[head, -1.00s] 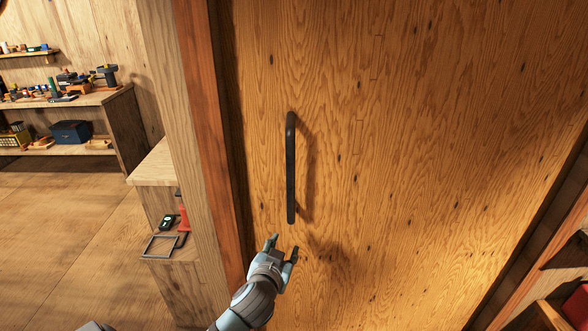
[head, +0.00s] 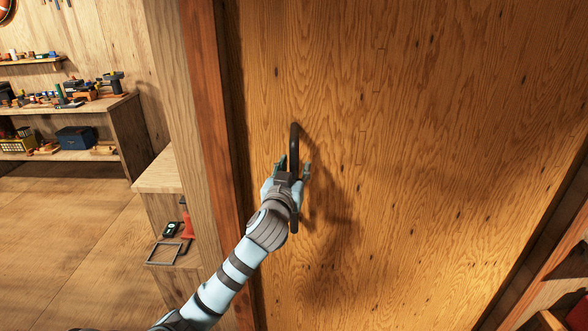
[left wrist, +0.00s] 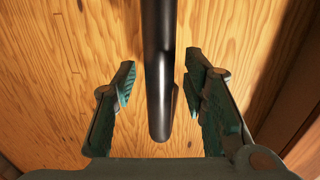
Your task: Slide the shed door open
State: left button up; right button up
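The shed door (head: 420,150) is a large wood-grain panel filling the middle and right of the head view. Its black vertical bar handle (head: 295,140) is near the door's left edge. My left gripper (head: 293,168) is at the lower half of the handle, hiding part of it. In the left wrist view the handle (left wrist: 159,60) runs between the two fingers of my left gripper (left wrist: 163,90), with a gap on each side. The fingers are open and do not touch the bar. My right gripper is not in view.
A reddish wooden post (head: 215,150) frames the door on the left. Beside it a low wooden shelf unit (head: 160,172) holds small items. A workbench (head: 120,110) with tools stands at the far left. Open floor (head: 70,230) lies before it.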

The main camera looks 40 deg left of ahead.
pick_arm(q)
jog(key=shift+w, duration=0.1)
jog(key=shift+c, duration=0.6)
grip_shut()
